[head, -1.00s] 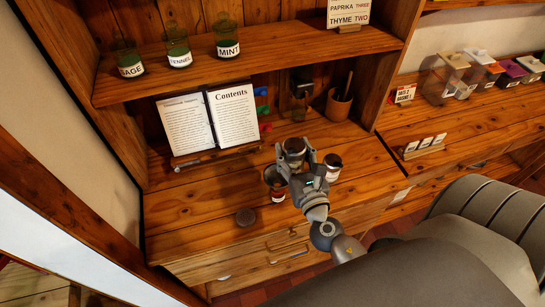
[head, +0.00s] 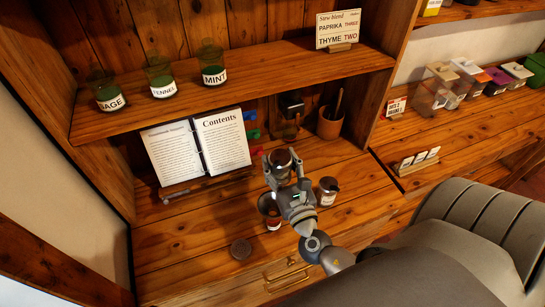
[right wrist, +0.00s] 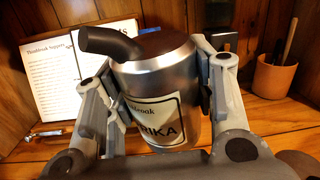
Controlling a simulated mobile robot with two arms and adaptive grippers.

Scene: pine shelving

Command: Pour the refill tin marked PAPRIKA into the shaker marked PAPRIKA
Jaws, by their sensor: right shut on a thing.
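My right gripper (head: 281,172) is shut on a metal tin (head: 281,157) with a dark curved spout. In the right wrist view the tin (right wrist: 158,85) stands between both fingers, slightly tilted, and its label shows "RIKA", the rest hidden. The spout points left. In the head view an open-looking round container (head: 268,203) with a white and red label stands on the counter just below and left of the gripper, partly hidden by it. Its name cannot be read. The tin is held above the counter, apart from this container. My left gripper is not in view.
A second labelled jar (head: 328,190) stands close right of the gripper. A round dark lid (head: 241,249) lies front left. An open book (head: 222,140) stands behind, beside a pot (head: 331,122). Green-filled jars (head: 162,80) and a recipe card (head: 338,30) stand on the shelf above.

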